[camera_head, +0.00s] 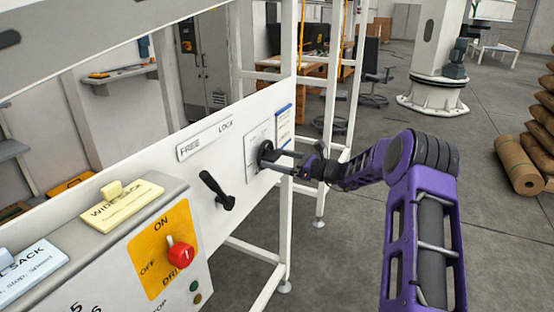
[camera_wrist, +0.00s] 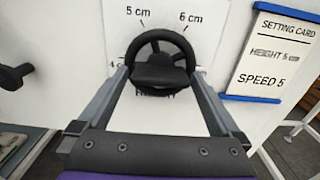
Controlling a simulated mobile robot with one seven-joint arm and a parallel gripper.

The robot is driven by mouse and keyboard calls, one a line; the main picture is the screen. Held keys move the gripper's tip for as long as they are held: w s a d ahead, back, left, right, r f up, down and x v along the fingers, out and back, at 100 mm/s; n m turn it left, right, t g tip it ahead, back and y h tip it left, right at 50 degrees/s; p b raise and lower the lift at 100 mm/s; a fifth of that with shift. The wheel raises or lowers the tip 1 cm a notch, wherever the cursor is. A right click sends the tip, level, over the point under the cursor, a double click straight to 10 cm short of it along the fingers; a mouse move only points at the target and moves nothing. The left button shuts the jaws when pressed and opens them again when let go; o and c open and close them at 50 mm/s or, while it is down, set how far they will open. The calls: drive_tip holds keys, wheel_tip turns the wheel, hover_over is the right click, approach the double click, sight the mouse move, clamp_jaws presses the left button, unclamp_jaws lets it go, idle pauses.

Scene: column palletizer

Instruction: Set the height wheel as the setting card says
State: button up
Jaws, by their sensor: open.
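The black height wheel (camera_wrist: 190,48) is on the white panel in the wrist view. Its dial shows "5 cm" at upper left and "6 cm" at upper right; a "4 cm" mark at left is partly covered. I cannot make out a pointer. My gripper (camera_wrist: 158,78) is open, one finger at each side of the wheel's lower part; contact is unclear. In the head view, my gripper (camera_head: 285,163) is at the wheel (camera_head: 265,154). The setting card (camera_wrist: 270,55), right of the dial, reads "HEIGHT 5 cm" and "SPEED 5".
A black lever (camera_head: 214,188) left of the wheel leans toward "FREE" on the FREE/LOCK label (camera_head: 205,137). A red drive knob (camera_head: 180,254) sits on a yellow plate nearer. White frame posts (camera_head: 290,130) stand beside the panel. Open floor (camera_head: 340,260) lies to the right.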

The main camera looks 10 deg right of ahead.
drive_tip(key=c, duration=1.2)
drive_tip(key=shift+o, duration=0.2)
drive_tip(key=shift+f+b, duration=0.1)
drive_tip(key=shift+b, duration=0.25)
drive_tip(key=shift+f+n+b, duration=0.15)
drive_tip(key=shift+n+b, duration=0.85)
drive_tip(key=shift+b, duration=0.15)
drive_tip(key=n+b, duration=0.3)
drive_tip(key=b, duration=0.1)
drive_tip(key=shift+w+n, duration=0.1)
drive_tip(key=shift+n, duration=0.2)
drive_tip(key=n+b, duration=0.2)
drive_tip(key=shift+b, duration=0.3)
drive_tip(key=shift+d+r+n+b, duration=0.1)
drive_tip(key=shift+r+n+b, duration=0.05)
drive_tip(key=shift+n, duration=0.55)
drive_tip(key=shift+r+n+b, duration=0.15)
drive_tip(key=shift+n, duration=0.85)
